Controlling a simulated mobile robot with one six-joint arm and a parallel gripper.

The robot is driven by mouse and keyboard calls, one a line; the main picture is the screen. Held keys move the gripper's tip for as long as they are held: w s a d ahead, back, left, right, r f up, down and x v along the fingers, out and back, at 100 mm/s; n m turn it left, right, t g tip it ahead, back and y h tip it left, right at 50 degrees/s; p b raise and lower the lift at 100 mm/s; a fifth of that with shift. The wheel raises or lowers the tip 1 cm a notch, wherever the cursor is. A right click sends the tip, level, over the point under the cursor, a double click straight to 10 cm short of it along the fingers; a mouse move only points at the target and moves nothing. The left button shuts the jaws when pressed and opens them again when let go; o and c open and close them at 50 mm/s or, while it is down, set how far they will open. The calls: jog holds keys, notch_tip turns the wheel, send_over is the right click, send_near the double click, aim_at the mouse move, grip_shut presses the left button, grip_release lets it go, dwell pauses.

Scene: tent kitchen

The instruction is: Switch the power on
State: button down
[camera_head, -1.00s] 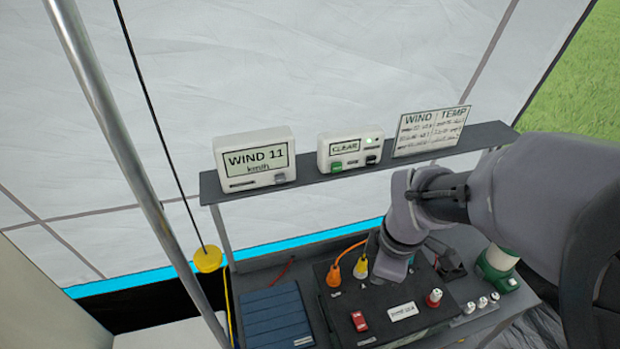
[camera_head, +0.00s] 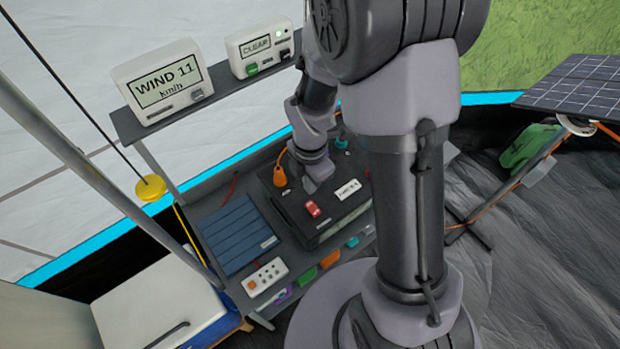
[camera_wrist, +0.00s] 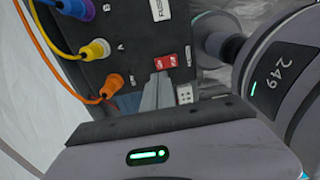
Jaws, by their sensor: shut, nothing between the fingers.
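A black power box (camera_head: 335,213) stands on the grey lower shelf. A red rocker switch (camera_head: 313,209) is on its top, left of a white label (camera_head: 348,190). In the wrist view the switch (camera_wrist: 166,62) lies just beyond the tips of my gripper (camera_wrist: 158,78), which is shut and empty. I cannot tell whether the fingertips touch the switch or which way it is set. An orange plug (camera_head: 280,177) sits in the box. In the wrist view, orange (camera_wrist: 111,86), yellow (camera_wrist: 95,50) and blue plugs sit along the box's edge. My wrist hides part of the box top in the head view.
A blue slatted panel (camera_head: 238,236) and a white socket strip (camera_head: 265,277) lie left of the box. A WIND display (camera_head: 163,82) and a CLEAR display (camera_head: 259,50) stand on the upper shelf. A yellow weight (camera_head: 150,188) hangs at left. A solar panel (camera_head: 590,85) is at right.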

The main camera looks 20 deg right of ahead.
aim_at(310, 205)
notch_tip(310, 205, down, 8)
jog(key=shift+r+b, duration=0.2)
jog(key=shift+b, duration=0.85)
jog(key=shift+f, duration=0.3)
jog(key=shift+s, duration=0.1)
